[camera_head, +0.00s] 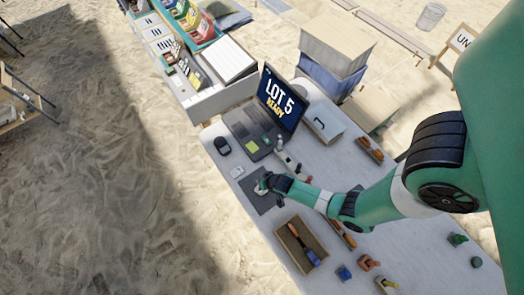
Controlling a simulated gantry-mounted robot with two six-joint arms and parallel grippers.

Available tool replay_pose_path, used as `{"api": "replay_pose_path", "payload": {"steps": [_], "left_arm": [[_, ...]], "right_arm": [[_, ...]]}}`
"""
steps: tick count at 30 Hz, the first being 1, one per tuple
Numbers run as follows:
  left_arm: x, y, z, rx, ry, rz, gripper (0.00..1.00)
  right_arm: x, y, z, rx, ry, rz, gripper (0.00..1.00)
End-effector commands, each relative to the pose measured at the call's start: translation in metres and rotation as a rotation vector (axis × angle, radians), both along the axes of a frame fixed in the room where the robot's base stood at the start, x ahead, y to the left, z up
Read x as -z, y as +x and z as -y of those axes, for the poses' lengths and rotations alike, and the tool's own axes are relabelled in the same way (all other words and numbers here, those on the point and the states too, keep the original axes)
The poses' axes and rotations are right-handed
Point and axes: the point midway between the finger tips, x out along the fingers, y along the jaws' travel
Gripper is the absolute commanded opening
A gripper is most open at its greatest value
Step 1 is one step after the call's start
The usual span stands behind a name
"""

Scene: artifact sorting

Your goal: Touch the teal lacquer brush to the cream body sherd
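My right arm, green with black joints, comes in from the right. Its gripper (266,184) is low over a dark mat (262,202) on the table. A small pale piece (260,189), which may be the cream sherd, shows at the gripper's tip. The gripper hides part of it, and I cannot tell whether they touch. I cannot make out a teal lacquer brush, nor whether the fingers are open or shut on something. My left gripper is not in view.
A laptop (281,103) reading "LOT 5 READY" stands behind the mat. A tray (290,256) with an orange-and-blue tool lies in front. Stacked boxes (335,48) stand behind.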

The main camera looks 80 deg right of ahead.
Motion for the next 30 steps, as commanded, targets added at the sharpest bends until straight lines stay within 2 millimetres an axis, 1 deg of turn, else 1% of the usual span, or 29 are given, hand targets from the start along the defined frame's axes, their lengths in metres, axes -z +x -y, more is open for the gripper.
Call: {"api": "replay_pose_path", "payload": {"steps": [30], "left_arm": [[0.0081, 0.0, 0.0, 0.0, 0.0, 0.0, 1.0]], "right_arm": [[0.0086, 0.0001, 0.0, 0.0, 0.0, 0.0, 0.0]]}}
